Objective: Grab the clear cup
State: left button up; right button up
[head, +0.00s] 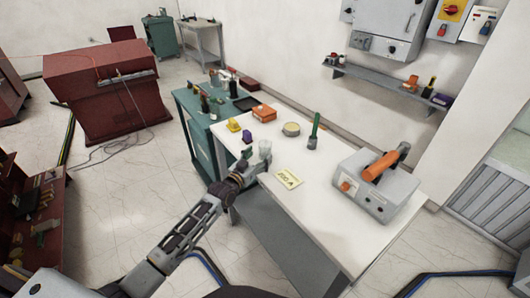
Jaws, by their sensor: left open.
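A small pale, see-through shape that looks like the clear cup (265,147) stands at the left edge of the white table (330,215) in the head view. My left gripper (258,168) is open at that same edge, right beside the cup, overlapping its lower part in the picture. I cannot tell whether the fingers touch the cup or are around it. My right gripper is not in view.
On the table are a yellow block (234,125), an orange box (264,113), a round tin (291,129), a green-handled tool (314,130), a yellow label card (290,176) and a grey device with an orange handle (375,185). The table's front middle is clear.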

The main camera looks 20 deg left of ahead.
aim_at(262, 152)
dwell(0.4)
pick_arm(q)
jog(key=shift+p+x, duration=0.3)
jog(key=shift+x, duration=2.3)
jog(key=shift+r, duration=0.1)
jog(key=c, duration=1.1)
jog(key=shift+r, duration=5)
